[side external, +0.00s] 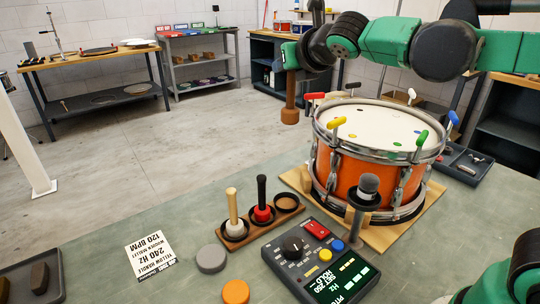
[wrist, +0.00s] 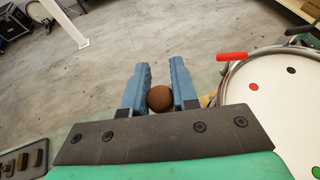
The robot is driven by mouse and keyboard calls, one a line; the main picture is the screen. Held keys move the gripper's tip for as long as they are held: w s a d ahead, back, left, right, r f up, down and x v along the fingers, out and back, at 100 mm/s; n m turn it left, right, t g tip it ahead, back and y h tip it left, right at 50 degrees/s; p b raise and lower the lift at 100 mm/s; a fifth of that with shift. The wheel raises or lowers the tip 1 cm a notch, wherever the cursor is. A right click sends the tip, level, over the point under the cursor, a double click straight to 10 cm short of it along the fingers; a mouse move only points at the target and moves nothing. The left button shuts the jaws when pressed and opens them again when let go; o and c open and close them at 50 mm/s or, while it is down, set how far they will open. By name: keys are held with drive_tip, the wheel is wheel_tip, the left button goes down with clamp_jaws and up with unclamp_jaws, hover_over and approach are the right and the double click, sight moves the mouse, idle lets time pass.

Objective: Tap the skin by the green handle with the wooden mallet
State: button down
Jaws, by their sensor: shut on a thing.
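My gripper (wrist: 160,75) is shut on the brown wooden mallet (side external: 291,98), which hangs head down. In the wrist view its round brown head (wrist: 160,99) shows between the two blue fingers. The mallet is in the air left of the orange drum (side external: 360,176), apart from it. The drum's pale skin (side external: 370,118) faces up and carries small coloured dots. The green handle (side external: 421,138) is on the rim at the front right; a green dot (side external: 396,143) lies on the skin near it. In the wrist view only the drum's left part shows.
Red (side external: 315,96), yellow (side external: 338,121) and blue (side external: 453,118) handles stand up around the rim. A mallet rack (side external: 262,228) holds two mallets and an empty ring. A microphone (side external: 367,188) and a tuner box (side external: 318,262) stand in front. A card (side external: 150,254) reads "yellow handle".

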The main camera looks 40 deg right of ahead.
wheel_tip(320, 180, up, 6)
drive_tip(key=s+d+m+g+h, duration=0.4)
drive_tip(key=s+d+m+h, duration=0.2)
drive_tip(key=s+d, duration=0.9)
drive_tip(key=shift+w+d+f, duration=0.25)
drive_tip(key=shift+d+f, duration=0.2)
drive_tip(key=shift+f, duration=1.35)
drive_tip(key=shift+w+d+f, duration=0.25)
drive_tip(key=shift+d+f, duration=0.15)
drive_tip(key=shift+f, duration=1.35)
drive_tip(key=shift+w+d+f, duration=0.25)
drive_tip(key=shift+d+f, duration=0.2)
drive_tip(key=shift+f, duration=1.35)
wheel_tip(320, 180, up, 5)
drive_tip(key=shift+r, duration=0.1)
